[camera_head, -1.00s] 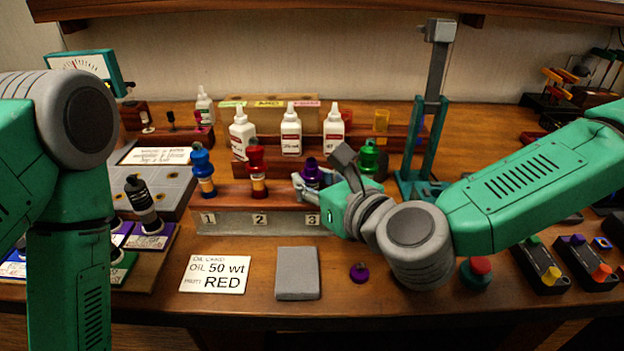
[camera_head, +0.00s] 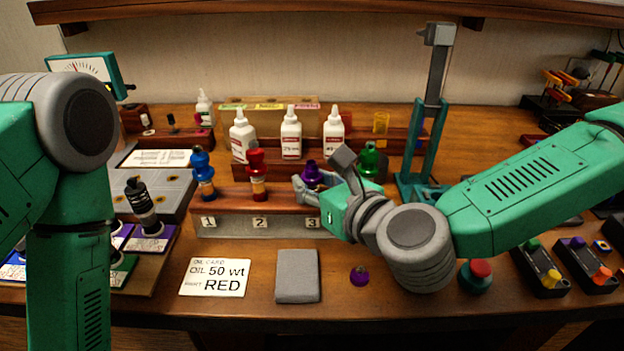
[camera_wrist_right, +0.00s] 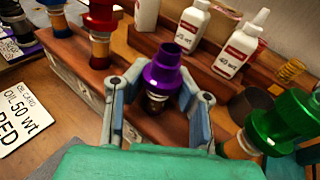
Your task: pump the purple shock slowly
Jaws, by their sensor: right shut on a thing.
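The purple shock (camera_head: 312,175) stands upright at the number 3 place of the wooden rack (camera_head: 290,197). It shows clearly in the right wrist view (camera_wrist_right: 163,77), with a purple upper body and a dark lower part. My right gripper (camera_head: 308,190) is shut around it; in the right wrist view its grey fingers (camera_wrist_right: 158,100) flank the shock on both sides. The gripper hides part of the shock in the head view. My left arm hangs at the left of the head view, and its gripper is out of the picture.
A blue shock (camera_head: 203,172) and a red shock (camera_head: 256,172) stand on the rack to the left. A green shock (camera_head: 369,160) is close to the right gripper. White bottles (camera_head: 291,135) stand behind. A grey pad (camera_head: 297,276) and an oil card (camera_head: 214,277) lie in front.

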